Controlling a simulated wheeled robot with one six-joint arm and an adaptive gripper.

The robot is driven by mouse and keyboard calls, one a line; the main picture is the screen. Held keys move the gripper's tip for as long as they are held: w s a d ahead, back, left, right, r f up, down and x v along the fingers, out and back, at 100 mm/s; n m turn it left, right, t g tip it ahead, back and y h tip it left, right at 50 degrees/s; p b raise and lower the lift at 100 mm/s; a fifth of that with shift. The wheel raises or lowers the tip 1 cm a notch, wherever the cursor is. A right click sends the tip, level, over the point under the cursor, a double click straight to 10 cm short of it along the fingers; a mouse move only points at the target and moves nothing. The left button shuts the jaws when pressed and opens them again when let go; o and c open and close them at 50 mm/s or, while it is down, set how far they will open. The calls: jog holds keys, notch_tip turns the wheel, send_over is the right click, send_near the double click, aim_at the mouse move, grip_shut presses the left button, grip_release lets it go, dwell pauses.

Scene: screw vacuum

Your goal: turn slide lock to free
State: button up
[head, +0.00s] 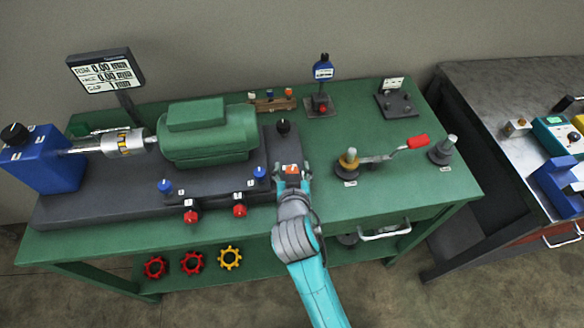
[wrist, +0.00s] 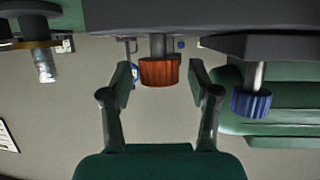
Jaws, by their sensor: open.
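An orange ribbed knob (wrist: 159,72) stands between the fingers of my gripper (wrist: 161,84) in the wrist view. The fingers are spread, with a gap on each side of the knob. In the head view the gripper (head: 291,181) is at the right end of the dark machine base (head: 110,205), with the orange knob (head: 291,169) at its tip. No label names the slide lock legibly, so I cannot tell its lock position. A blue ribbed knob (wrist: 251,102) is to the right in the wrist view; in the head view a blue knob (head: 259,172) is left of my gripper.
A green motor (head: 207,132) sits on the base. Red knobs (head: 239,211) stick out at its front edge. A crank with a red handle (head: 418,141) is to the right. The green table (head: 420,195) is bare at front right.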

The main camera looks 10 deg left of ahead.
jog(key=shift+w, duration=0.2)
grip_shut()
jog(key=shift+f, duration=0.1)
jog(key=shift+n+y, duration=0.6)
jog(key=shift+y, duration=0.1)
jog(key=shift+n+g+y, duration=0.9)
jog(key=shift+n+y, duration=0.7)
jog(key=shift+y, duration=0.2)
